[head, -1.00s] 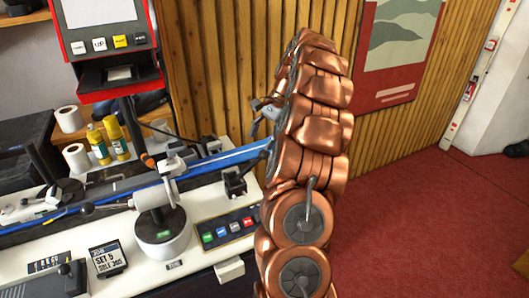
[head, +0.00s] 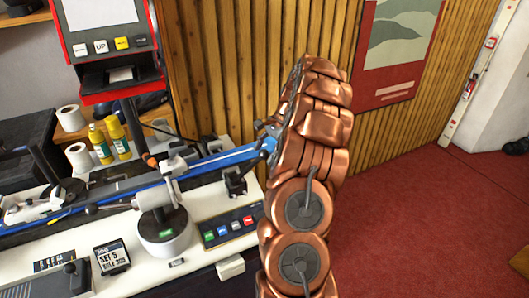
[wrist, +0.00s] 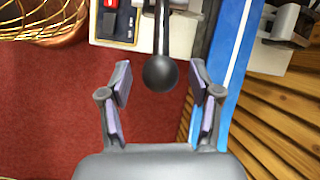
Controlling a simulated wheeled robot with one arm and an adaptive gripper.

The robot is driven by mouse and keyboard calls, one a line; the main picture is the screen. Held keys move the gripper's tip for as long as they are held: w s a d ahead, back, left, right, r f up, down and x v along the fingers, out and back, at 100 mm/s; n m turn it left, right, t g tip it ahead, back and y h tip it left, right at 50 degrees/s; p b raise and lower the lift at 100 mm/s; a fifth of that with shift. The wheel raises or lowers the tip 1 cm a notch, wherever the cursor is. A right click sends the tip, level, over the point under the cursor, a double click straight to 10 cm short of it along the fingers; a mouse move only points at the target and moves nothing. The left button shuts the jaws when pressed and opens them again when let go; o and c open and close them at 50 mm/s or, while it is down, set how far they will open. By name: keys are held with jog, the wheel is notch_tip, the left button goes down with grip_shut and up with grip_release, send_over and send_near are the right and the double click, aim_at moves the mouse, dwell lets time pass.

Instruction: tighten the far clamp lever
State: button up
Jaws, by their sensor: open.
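In the wrist view, a clamp lever (wrist: 161,35) with a black ball knob (wrist: 160,73) reaches from the bench edge toward my gripper (wrist: 160,78). The knob lies between the two spread fingers, with a visible gap on each side. The fingers are open and hold nothing. The blue ski (wrist: 232,75) runs just right of the right finger. In the head view, a dark clamp (head: 235,182) stands by the ski (head: 225,160) near the bench's right end. My copper arm hides most of my gripper and the lever there.
A panel of coloured buttons (head: 229,227) sits on the bench's right part. A red machine (head: 108,45) rises behind. Red floor (head: 430,220) lies open at right.

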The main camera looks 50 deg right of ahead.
jog(key=shift+w+a+f, duration=0.1)
jog(key=shift+a+f, duration=0.15)
jog(key=shift+f, duration=0.3)
grip_shut()
jog(key=shift+d, duration=0.1)
dwell(0.4)
